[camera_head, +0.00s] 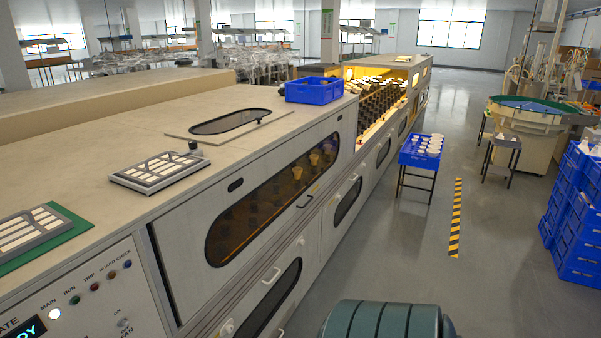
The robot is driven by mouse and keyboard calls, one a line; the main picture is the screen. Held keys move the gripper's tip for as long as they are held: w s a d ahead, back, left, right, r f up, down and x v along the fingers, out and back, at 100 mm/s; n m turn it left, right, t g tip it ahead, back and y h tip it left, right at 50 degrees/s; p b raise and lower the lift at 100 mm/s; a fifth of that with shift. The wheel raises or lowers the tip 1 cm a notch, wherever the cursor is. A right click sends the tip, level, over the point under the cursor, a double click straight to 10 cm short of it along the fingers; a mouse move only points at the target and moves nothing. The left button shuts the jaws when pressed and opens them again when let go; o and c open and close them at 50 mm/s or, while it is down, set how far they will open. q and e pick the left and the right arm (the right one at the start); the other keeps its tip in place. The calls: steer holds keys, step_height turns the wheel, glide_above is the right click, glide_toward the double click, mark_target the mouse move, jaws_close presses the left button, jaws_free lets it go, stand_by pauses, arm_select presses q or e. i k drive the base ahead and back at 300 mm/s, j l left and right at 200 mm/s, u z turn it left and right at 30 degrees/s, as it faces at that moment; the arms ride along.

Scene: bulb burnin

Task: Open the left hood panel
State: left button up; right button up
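Several amber bulb shapes show dimly through the window. Farther along, a section (385,88) stands open, with warm light and rows of dark sockets inside. Another flat panel with a dark oval window (208,128) lies on the machine's top. Neither of my grippers is in view.
Lower doors (348,203) with handles run below the hood. A blue crate (314,90) and a grey slatted tray (160,171) sit on top. A blue tray of white parts (408,158) stands beside the machine. Blue crates (578,215) are stacked at right. The aisle floor (500,240) between is clear.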

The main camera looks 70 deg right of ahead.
mark_target(182, 234)
steer(key=z, duration=2.2)
